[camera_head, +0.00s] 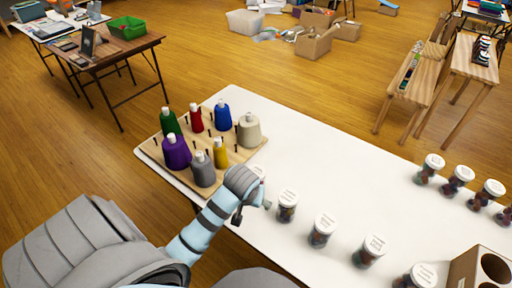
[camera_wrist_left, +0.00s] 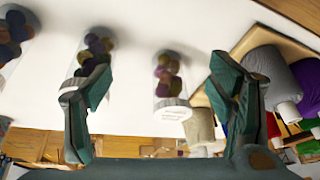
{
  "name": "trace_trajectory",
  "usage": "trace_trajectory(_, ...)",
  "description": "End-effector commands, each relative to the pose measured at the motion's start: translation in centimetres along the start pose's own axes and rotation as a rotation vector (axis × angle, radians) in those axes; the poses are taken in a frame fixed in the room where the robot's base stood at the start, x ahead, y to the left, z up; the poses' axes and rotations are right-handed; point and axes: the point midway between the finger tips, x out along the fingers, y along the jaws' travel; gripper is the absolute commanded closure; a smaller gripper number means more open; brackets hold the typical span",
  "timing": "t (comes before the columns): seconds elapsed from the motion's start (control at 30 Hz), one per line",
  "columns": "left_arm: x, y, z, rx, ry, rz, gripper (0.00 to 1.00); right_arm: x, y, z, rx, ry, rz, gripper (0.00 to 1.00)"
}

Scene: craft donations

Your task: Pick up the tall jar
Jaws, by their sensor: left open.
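Several clear jars with white lids and dark coloured contents stand on the white table. I cannot tell for sure which is the tall jar. In the head view one jar (camera_head: 258,171) is partly hidden behind my left gripper (camera_head: 254,197), and another jar (camera_head: 287,206) stands just right of it. In the left wrist view my left gripper (camera_wrist_left: 166,88) is open and empty. One jar (camera_wrist_left: 170,84) shows between its fingers, lid towards me; I cannot tell how far off. A second jar (camera_wrist_left: 95,55) is partly covered by the left finger. My right gripper is out of view.
A wooden board (camera_head: 152,150) with pegs and several thread cones stands beside my left gripper. More jars (camera_head: 458,180) stand in a row at the right. A wooden box (camera_head: 482,265) with round holes is at the lower right. The table's middle is clear (camera_head: 345,165).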

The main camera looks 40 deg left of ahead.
Motion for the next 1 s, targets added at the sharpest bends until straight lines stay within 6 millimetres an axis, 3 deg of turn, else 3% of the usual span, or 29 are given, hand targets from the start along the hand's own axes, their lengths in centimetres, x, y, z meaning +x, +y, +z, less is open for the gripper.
trace_trajectory(0.1,-0.1,-0.5,-5.0,-0.129,0.011,-0.025,0.24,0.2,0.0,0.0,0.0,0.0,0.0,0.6)
trace_trajectory(0.2,-0.6,-1.0,-8.1,-0.219,0.015,-0.038,0.24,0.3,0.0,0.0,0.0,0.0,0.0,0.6)
trace_trajectory(0.3,-0.3,-1.3,-9.7,-0.271,0.015,-0.046,0.24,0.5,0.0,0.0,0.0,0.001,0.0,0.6)
trace_trajectory(0.6,7.2,-1.6,-9.7,-0.278,0.013,-0.047,0.24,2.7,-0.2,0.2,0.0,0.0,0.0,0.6)
trace_trajectory(0.77,9.2,-1.8,-9.8,-0.277,0.014,-0.046,0.24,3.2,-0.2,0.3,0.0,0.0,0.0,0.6)
trace_trajectory(1.0,13.4,-2.1,-9.9,-0.276,0.015,-0.046,0.24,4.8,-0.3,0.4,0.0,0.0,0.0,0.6)
